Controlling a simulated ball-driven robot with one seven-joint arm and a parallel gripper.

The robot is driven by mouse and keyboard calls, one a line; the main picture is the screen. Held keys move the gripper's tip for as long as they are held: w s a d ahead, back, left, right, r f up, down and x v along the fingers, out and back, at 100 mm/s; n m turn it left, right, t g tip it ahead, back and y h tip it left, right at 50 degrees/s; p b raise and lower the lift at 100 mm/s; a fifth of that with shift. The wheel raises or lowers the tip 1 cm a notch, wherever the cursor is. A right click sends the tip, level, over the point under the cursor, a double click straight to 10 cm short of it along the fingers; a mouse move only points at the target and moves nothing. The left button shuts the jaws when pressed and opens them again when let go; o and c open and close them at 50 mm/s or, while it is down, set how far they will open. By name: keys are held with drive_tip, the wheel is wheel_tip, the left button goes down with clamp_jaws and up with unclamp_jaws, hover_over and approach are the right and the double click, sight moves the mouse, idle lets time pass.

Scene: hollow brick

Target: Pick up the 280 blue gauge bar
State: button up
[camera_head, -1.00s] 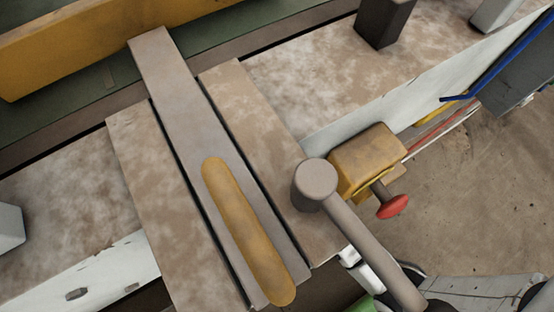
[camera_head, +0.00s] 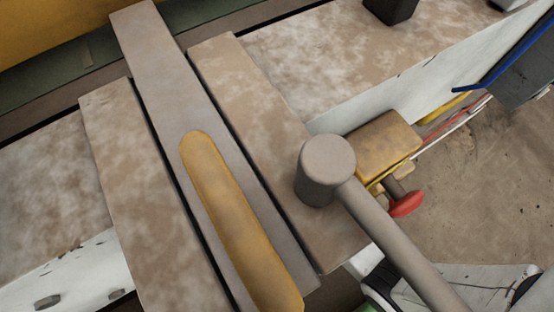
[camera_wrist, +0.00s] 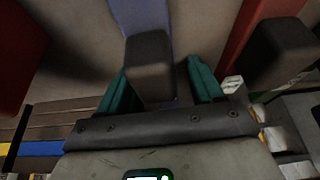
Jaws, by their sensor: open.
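In the wrist view my gripper (camera_wrist: 158,70) is open, with a green finger on each side. A dark block (camera_wrist: 150,62) shows between the fingers; I cannot tell whether it is in the gap or beyond it. A bluish strip (camera_wrist: 142,14) runs behind this block, and it may be the blue gauge bar. No 280 marking can be read. In the head view a thin blue bar (camera_head: 510,55) lies along the edge of a dark panel at the right; I cannot tell whether it is the gauge bar. The gripper is not clearly visible there.
In the head view a worn bench holds a grey plate with a long yellow bar (camera_head: 232,225). A grey hammer-like piece (camera_head: 328,165) is beside a yellow block and a red knob (camera_head: 406,204). Another dark block (camera_wrist: 280,50) is right of my gripper in the wrist view.

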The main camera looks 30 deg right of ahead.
drive_tip(key=shift+r, duration=0.1)
clamp_jaws()
idle(0.4)
